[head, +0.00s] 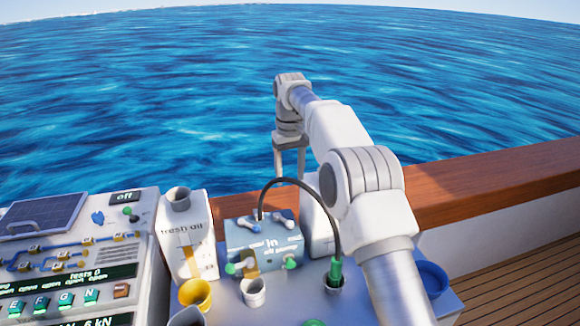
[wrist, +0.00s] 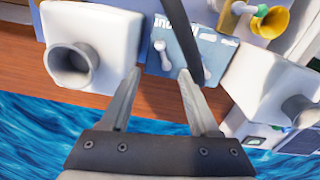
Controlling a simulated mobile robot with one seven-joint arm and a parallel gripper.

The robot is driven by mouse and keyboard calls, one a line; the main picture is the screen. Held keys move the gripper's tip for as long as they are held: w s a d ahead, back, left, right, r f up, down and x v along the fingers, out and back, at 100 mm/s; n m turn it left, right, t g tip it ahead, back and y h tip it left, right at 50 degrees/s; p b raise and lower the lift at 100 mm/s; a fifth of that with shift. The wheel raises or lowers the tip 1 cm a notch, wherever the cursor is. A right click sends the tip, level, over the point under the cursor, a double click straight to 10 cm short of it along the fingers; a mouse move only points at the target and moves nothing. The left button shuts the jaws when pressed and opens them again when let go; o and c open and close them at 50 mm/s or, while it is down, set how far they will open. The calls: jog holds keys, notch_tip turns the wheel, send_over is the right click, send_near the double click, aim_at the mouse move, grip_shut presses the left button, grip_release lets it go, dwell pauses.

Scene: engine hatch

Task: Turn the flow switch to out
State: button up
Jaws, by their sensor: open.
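A blue-grey pump box (head: 262,250) stands on the white console, with "in" and smaller lettering on its front. I cannot tell for sure which is the flow switch. My gripper (head: 290,176) is open and empty, pointing down above and behind the box. It also shows in the wrist view (wrist: 158,72), apart from the lever.
A black hose (head: 300,183) arches over the box to a green plug (head: 336,270). A yellow funnel (head: 195,294) is in front. A wooden rail (head: 480,185) and sea lie behind.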

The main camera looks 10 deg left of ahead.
jog(key=shift+r, duration=0.55)
